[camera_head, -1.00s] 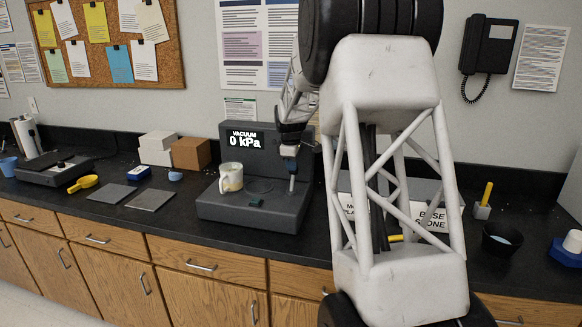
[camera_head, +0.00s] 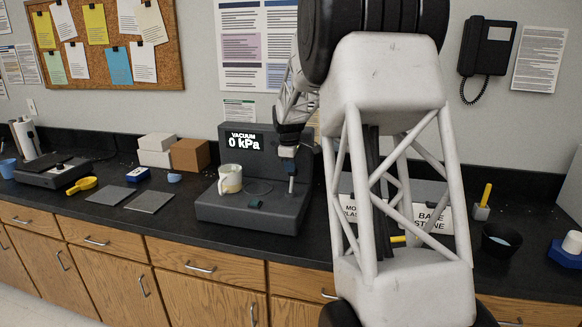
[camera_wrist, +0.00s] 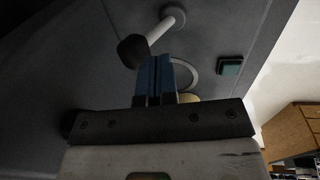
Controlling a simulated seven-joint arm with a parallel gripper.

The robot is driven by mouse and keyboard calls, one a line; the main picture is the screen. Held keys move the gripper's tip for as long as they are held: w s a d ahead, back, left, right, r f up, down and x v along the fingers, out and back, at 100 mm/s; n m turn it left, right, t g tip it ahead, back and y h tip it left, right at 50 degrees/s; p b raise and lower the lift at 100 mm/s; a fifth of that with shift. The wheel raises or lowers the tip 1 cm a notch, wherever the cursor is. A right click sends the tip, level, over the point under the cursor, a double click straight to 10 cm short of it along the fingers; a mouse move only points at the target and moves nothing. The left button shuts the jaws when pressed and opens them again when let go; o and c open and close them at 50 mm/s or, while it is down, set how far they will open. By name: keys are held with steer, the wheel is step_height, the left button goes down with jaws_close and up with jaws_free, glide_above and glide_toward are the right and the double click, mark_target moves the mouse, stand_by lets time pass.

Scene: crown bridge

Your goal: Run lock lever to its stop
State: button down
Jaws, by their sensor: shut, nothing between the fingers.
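The dark grey vacuum unit (camera_head: 250,214) stands on the counter, its screen reading "VACUUM 0 kPa" (camera_head: 244,141). Its lock lever (camera_head: 291,186) is a pale rod rising from the right side of the deck. In the wrist view the lever (camera_wrist: 162,29) runs from a round pivot to a dark knob, and looks tilted. My gripper (camera_head: 288,153) is above the lever's upper end. In the wrist view my gripper's blue fingers (camera_wrist: 155,68) are shut with nothing between them, right beside the knob. I cannot tell whether they touch it.
A white mug (camera_head: 230,177) stands on the unit's left side. A teal button (camera_head: 256,204) is at the front of the deck, also in the wrist view (camera_wrist: 229,65). White and brown boxes (camera_head: 189,154) stand to the left. My arm hides part of the counter and labelled bins to the right.

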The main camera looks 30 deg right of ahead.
step_height(320, 180, up, 11)
steer(key=shift+s+a, duration=0.25)
stand_by(0.4)
stand_by(0.4)
steer(key=shift+a, duration=0.1)
